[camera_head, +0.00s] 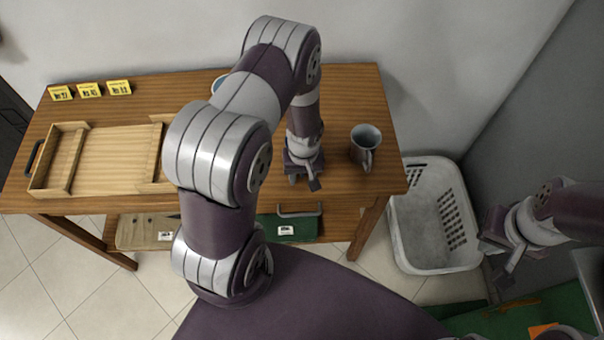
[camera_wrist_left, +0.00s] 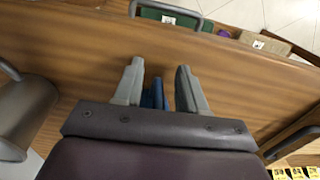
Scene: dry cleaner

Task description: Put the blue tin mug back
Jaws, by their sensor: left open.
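My left gripper (camera_head: 304,180) hangs low over the table's front right part with its fingers apart. In the left wrist view, a narrow blue piece (camera_wrist_left: 155,93) shows between the fingers; it may be part of the blue tin mug, but I cannot tell whether it touches them. In the head view my arm hides that spot. A blue-rimmed round thing (camera_head: 216,84) is mostly hidden behind my arm at the back. A grey-brown mug (camera_head: 364,140) stands upright to the right of the left gripper. My right gripper (camera_head: 505,268) is beyond the table, near the basket.
A wooden tray with dividers (camera_head: 115,155) lies on the left of the table (camera_head: 345,95). Yellow cards (camera_head: 90,90) stand behind it. A white laundry basket (camera_head: 430,225) stands to the right on the floor. A green bin (camera_head: 290,228) and a tan box (camera_head: 145,232) sit below the tabletop.

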